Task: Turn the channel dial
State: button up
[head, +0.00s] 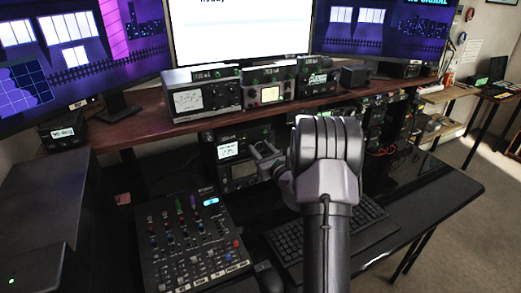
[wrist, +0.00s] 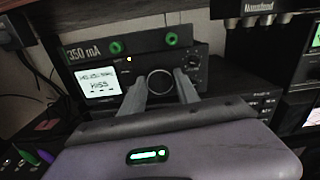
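The channel dial (wrist: 161,83) is a round dark knob with a pale rim on the front of a black radio (wrist: 102,70). The radio has a lit white screen on its left. My gripper (wrist: 160,86) points at the radio, with one finger to each side of the dial. The fingers are apart, and I cannot tell whether they touch the knob or reach around it. In the head view, my gripper (head: 263,152) is in front of the radio, whose lit screen (head: 228,150) shows to its left. The dial is hidden there.
An audio mixer (head: 190,240) lies on the desk at left, and a keyboard (head: 335,230) is below my arm. A wooden shelf (head: 140,132) with meters and monitors runs above the radio. More equipment stands right of it. The right of the desk (head: 440,195) is clear.

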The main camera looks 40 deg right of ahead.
grip_shut()
jog(key=m+p, duration=0.1)
jog(key=p, duration=0.1)
jog(key=m+p, duration=0.1)
jog(key=m, duration=0.1)
jog(key=m+p, duration=0.1)
jog(key=p, duration=0.1)
jog(key=shift+r+p, duration=0.25)
jog(key=shift+p, duration=0.1)
jog(key=m+p, duration=0.5)
jog(key=m, duration=0.1)
jog(key=m+p, duration=0.2)
jog(key=m, duration=0.1)
jog(key=m+p, duration=0.2)
jog(key=shift+f, duration=0.25)
jog(key=shift+m, duration=0.5)
